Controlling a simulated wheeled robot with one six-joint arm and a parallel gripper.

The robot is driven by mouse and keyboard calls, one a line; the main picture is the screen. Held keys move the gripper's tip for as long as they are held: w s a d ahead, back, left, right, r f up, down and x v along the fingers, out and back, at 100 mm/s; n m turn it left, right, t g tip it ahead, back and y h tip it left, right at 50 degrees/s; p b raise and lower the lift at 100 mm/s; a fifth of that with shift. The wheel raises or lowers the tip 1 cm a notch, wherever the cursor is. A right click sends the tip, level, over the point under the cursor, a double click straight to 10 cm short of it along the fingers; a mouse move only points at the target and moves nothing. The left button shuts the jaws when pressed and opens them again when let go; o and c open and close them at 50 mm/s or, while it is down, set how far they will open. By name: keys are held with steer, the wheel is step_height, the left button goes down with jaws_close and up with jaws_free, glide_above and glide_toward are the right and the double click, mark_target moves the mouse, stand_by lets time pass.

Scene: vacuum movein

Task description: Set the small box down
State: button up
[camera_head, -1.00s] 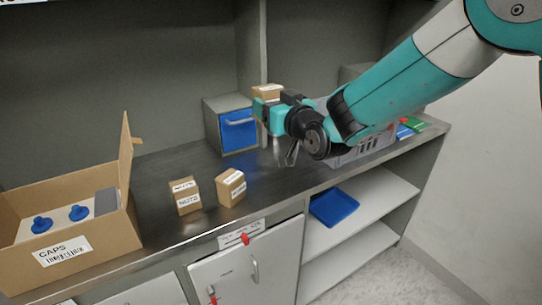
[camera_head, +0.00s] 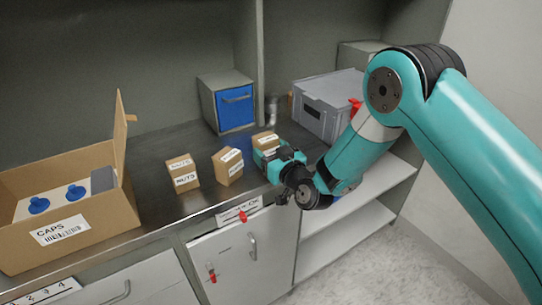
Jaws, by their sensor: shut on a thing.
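The small box (camera_head: 265,142) is a brown carton with a white label on it. It is at the right end of a row with two like cartons, near the front of the dark counter (camera_head: 150,212). My gripper (camera_head: 268,158) is shut on it from the front right, and its fingers hide part of the box. The box is at or just above the counter; I cannot tell whether its base touches. A carton marked NUTS (camera_head: 182,173) and another labelled carton (camera_head: 228,166) stand to its left, apart from it.
An open CAPS box (camera_head: 60,235) with blue-topped items stands at the left. A grey cabinet with a blue drawer (camera_head: 236,108) stands behind the cartons. A grey crate (camera_head: 330,105) is at the back right. Bare counter lies between the cartons and the cabinet.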

steer(key=shift+f, duration=0.3)
steer(key=shift+f, duration=0.15)
steer(key=o, duration=1)
steer(key=shift+o, duration=0.2)
